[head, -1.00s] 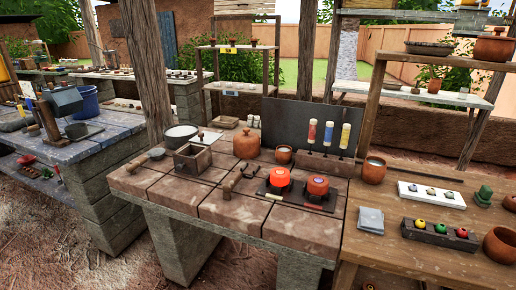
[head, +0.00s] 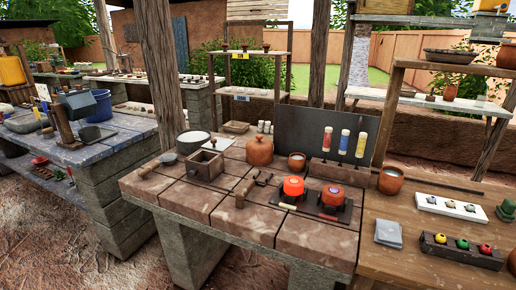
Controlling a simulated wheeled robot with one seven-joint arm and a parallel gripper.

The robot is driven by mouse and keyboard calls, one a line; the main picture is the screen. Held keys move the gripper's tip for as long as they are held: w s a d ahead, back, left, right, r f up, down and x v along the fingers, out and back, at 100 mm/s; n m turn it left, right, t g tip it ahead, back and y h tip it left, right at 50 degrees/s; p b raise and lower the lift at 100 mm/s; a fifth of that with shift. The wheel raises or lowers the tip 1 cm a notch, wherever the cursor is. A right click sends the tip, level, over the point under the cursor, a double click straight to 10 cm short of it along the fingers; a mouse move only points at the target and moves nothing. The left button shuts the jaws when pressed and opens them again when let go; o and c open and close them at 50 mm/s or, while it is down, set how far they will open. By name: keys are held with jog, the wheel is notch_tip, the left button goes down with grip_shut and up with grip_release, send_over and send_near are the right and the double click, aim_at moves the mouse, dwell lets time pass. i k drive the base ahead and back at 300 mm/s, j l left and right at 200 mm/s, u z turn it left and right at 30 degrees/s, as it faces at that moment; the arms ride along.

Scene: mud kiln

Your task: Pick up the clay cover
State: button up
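A round terracotta clay cover with a small knob on top (head: 260,152) sits upright on the brick-topped table (head: 290,236), toward its back. It stands just right of a small box with a knob (head: 205,166) and left of a small clay cup (head: 297,161). Whether anything is under the cover cannot be seen. A similar reddish pot (head: 506,56) shows on the upper right shelf, cut by the picture's edge. My gripper is not in view.
Two glowing orange pots (head: 293,187) stand on dark plates in front of the cover. A tool with a wooden handle (head: 244,192) lies nearby. A dark upright panel (head: 299,138) stands behind. A wooden post (head: 163,70) rises behind the table. Dirt floor is open at front left.

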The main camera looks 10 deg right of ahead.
aim_at(259, 150)
jog(key=i+j+z, duration=0.2)
jog(key=i+j, duration=1.2)
jog(key=j, duration=0.15)
